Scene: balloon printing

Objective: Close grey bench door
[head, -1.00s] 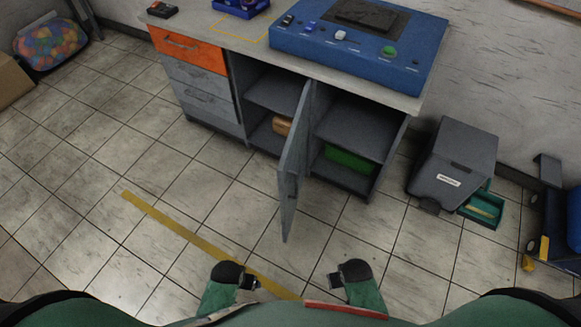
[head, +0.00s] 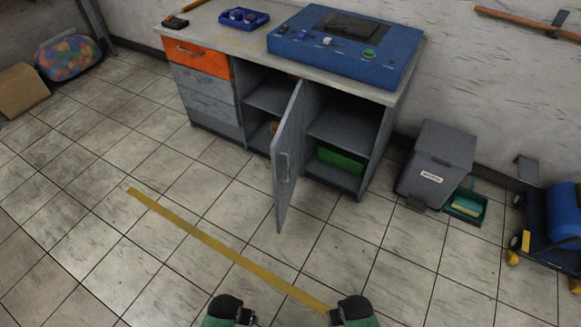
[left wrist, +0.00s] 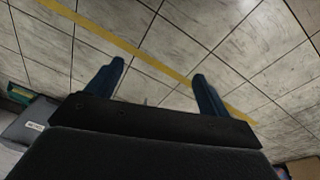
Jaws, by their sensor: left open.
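The grey bench door (head: 287,158) stands open in the head view. It sticks out from the middle of the bench (head: 300,62) toward me, with a handle on its face. The compartments beside it are open to view. My left gripper (left wrist: 156,87) is open and empty over bare floor in the left wrist view. In the head view my left arm's end (head: 230,310) is at the bottom edge, apart from the door. My right arm's end (head: 352,310) is also at the bottom edge, and its fingers are hardly visible.
A green object (head: 341,159) lies inside the right compartment. A grey bin (head: 436,163) and a teal tray (head: 483,205) stand right of the bench. A blue cart (head: 565,225) is at the far right. Bare tiles with a yellow floor line (head: 225,249) lie between me and the door.

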